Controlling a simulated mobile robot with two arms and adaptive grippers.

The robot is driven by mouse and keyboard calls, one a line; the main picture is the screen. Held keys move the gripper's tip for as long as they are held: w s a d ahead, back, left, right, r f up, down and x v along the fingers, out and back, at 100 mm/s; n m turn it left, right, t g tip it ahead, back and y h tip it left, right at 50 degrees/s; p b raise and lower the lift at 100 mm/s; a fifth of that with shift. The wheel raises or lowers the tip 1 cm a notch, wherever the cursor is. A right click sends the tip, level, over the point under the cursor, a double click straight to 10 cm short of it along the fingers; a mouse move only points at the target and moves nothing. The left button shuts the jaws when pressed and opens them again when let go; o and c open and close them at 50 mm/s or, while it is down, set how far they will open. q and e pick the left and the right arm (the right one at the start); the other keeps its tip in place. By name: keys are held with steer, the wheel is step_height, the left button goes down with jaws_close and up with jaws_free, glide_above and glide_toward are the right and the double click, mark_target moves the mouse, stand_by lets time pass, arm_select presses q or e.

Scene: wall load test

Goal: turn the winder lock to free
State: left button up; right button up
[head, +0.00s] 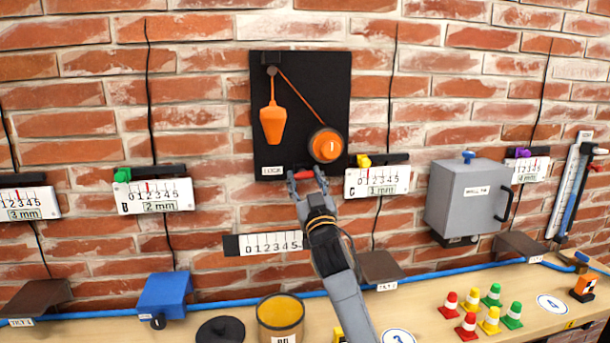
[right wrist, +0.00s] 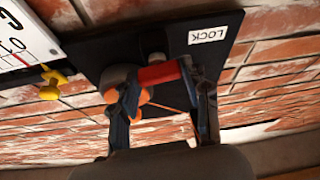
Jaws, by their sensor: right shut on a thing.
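A black board (head: 262,95) hangs on the brick wall, carrying an orange winder (head: 326,145) with a cord running up to a pulley and an orange hanging weight (head: 273,122). At the board's lower edge is the red winder lock handle (head: 303,174), right of a "LOCK" label (head: 271,171). My right gripper (head: 307,177) is at this handle. In the right wrist view the fingers (right wrist: 160,92) are shut on the red handle (right wrist: 158,74); the label (right wrist: 208,36) and the winder, partly hidden behind a finger, also show. My left gripper is not in view.
Several scale cards with colored clips, such as the yellow-clipped one (head: 378,184), hang beside the board. A grey box (head: 466,200) is on the right. Below, a wooden table (head: 425,312) holds small cones, an orange-topped tin (head: 281,318) and a black disc (head: 220,330).

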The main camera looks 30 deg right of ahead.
steer(key=n+g+y+p, duration=0.1)
steer(key=n+y+p, duration=0.1)
steer(key=n+p, duration=0.3)
steer(key=n+g+y+p, duration=0.1)
steer(key=n+y+p, duration=0.1)
steer(key=n+p, duration=0.3)
steer(key=n+g+y+p, duration=0.1)
steer(key=n+y+p, duration=0.2)
steer(key=n+p, duration=0.2)
steer(key=shift+d+r+n+p, duration=0.15)
steer(key=shift+r+n+p, duration=0.25)
steer(key=shift+n, duration=0.7)
steer(key=shift+f+n+g+p, duration=0.15)
steer(key=shift+n+g+p, duration=0.15)
steer(key=shift+n+p, duration=0.75)
steer(key=shift+f+n+p, duration=0.15)
steer(key=shift+n+p, duration=0.15)
steer(key=shift+n, duration=0.05)
steer(key=o, duration=1.2)
steer(key=shift+c, duration=0.2)
steer(key=shift+s, duration=0.1)
